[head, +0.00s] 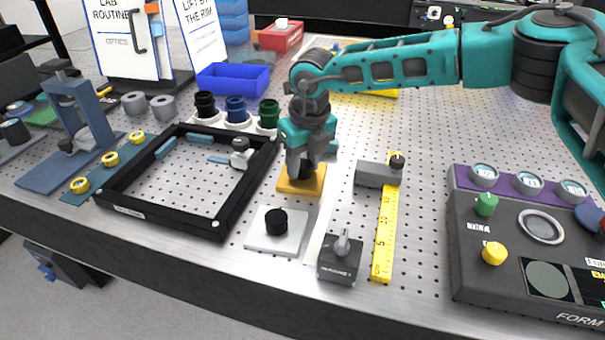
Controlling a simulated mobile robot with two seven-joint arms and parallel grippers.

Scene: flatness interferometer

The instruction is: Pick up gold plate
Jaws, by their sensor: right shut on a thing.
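The gold plate (290,186) is a flat square lying at the middle of the perforated table, with a black knob on its top. My right gripper (301,171) points down over it and is shut on the black knob, which its fingers partly hide. The plate looks level; I cannot tell whether it touches the table. My left gripper is not in view.
A silver plate (256,243) with a black knob lies in front. A black frame (118,207) is to the left, a dark switch box (340,262) and yellow ruler (382,245) to the right. A control console (475,255) fills the right front.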

